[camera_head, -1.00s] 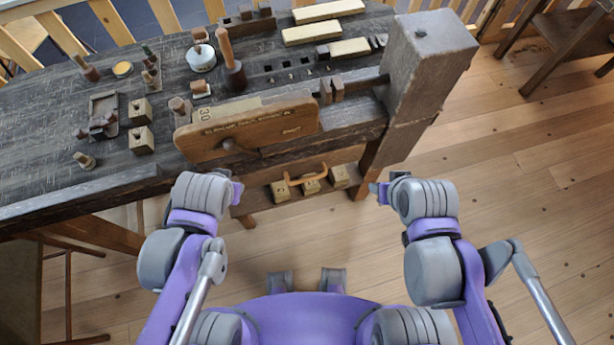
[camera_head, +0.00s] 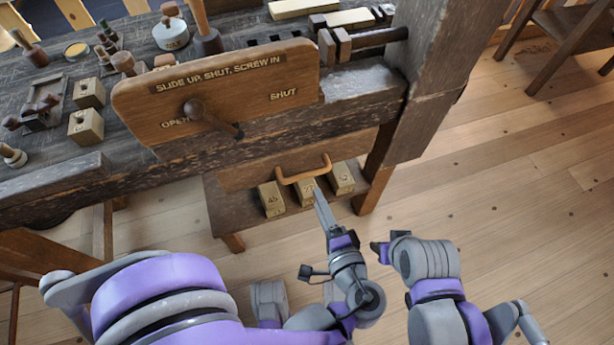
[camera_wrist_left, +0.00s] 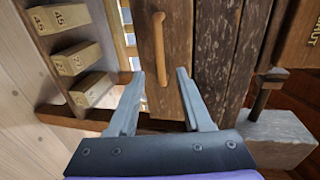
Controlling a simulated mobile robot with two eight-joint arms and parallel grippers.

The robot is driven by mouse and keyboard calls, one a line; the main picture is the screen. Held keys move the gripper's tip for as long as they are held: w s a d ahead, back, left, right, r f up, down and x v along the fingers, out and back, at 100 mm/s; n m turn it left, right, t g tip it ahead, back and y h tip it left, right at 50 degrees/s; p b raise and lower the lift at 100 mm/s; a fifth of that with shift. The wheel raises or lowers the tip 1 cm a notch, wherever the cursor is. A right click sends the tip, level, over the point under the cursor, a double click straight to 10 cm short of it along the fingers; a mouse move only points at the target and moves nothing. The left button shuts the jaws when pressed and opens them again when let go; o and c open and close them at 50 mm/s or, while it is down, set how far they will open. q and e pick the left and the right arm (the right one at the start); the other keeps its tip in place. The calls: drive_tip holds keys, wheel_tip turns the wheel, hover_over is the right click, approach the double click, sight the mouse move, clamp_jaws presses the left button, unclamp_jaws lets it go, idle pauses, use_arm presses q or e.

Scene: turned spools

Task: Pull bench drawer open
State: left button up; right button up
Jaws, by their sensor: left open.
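The bench drawer (camera_head: 240,176) is a plain wooden front under the bench top, and it looks shut. Its orange-brown bar handle (camera_head: 303,174) shows in the head view. In the left wrist view the handle (camera_wrist_left: 158,45) runs up and down on the dark drawer face. My left gripper (camera_head: 319,195) is just below and in front of the handle, in front of the shelf blocks. Its fingers (camera_wrist_left: 160,75) are spread and empty. One handle end appears between the fingertips; I cannot tell the depth gap. My right gripper (camera_head: 378,252) is low at the right; its jaws are unclear.
Several numbered wooden blocks (camera_head: 271,199) stand on a shelf (camera_head: 225,205) below the drawer. A wooden vise plate (camera_head: 245,85) with a dark lever (camera_head: 208,115) juts above it. A thick bench leg (camera_head: 385,165) is at right. Floor (camera_head: 500,200) to the right is clear.

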sight(307, 174)
use_arm(q)
drive_tip(key=b+x, duration=0.1)
drive_tip(key=x, duration=0.8)
drive_tip(key=shift+w+a+b, duration=0.15)
drive_tip(key=shift+w+b, duration=0.1)
drive_tip(key=shift+b, duration=0.05)
clamp_jaws()
idle(1.0)
